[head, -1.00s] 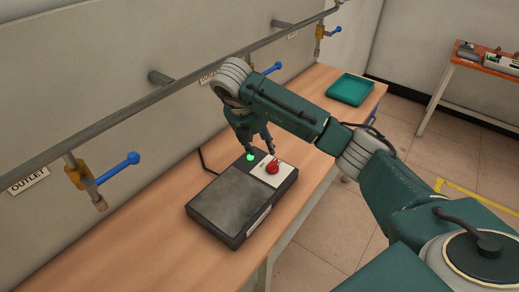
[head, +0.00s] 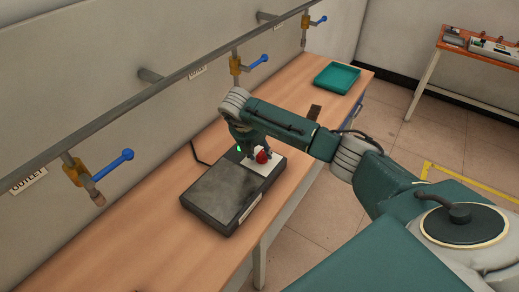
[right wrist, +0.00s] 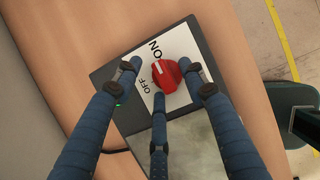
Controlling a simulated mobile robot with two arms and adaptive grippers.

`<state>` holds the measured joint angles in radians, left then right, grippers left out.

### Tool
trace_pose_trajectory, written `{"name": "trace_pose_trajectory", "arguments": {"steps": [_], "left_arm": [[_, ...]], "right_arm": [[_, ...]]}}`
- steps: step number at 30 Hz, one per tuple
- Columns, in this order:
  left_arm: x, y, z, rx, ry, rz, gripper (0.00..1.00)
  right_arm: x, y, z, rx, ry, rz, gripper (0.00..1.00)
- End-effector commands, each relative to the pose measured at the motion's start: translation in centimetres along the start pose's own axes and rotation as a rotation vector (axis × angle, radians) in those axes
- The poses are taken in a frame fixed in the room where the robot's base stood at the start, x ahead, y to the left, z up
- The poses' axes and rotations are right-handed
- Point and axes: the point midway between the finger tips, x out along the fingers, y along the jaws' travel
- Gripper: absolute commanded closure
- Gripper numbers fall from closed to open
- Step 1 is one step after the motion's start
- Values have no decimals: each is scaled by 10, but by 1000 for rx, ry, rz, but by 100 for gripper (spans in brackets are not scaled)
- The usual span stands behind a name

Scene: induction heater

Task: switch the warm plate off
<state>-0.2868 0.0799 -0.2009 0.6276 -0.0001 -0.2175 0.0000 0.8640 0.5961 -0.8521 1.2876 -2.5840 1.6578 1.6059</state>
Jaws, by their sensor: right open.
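The warm plate (head: 222,196) is a dark box with a grey slab top, lying on the wooden bench. Its red knob (head: 263,156) sits on a white panel; in the right wrist view the red knob (right wrist: 166,77) has a white mark on the side toward the word ON, with OFF below. A green light (head: 239,149) glows beside the panel. My right gripper (head: 257,150) is open over the panel. In the wrist view the fingers of my right gripper (right wrist: 162,78) stand around the knob; contact cannot be told. My left gripper is not in view.
A teal tray (head: 337,78) lies at the bench's far end, with a small dark block (head: 314,112) nearer. A pipe with blue-handled outlet valves (head: 113,165) runs along the wall. A black cable (head: 199,153) leaves the plate. The bench's front left is clear.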

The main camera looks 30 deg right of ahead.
Motion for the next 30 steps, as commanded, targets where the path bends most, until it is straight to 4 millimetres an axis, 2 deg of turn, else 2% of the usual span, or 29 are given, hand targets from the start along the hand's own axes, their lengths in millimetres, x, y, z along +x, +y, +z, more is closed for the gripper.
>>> {"name": "trace_pose_trajectory", "arguments": {"steps": [2, 8, 9, 20, 30], "left_arm": [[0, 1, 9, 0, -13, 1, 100], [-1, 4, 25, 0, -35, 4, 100], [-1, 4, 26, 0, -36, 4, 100], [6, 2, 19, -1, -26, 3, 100], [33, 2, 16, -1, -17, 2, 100]], "right_arm": [[0, 0, 0, 0, 0, 0, 58], [0, 0, 0, 0, 0, 0, 98], [0, 0, 0, 0, 0, 0, 100], [1, 0, 0, -47, -1, 21, 100], [3, -3, -1, -267, -3, 112, 100]]}}
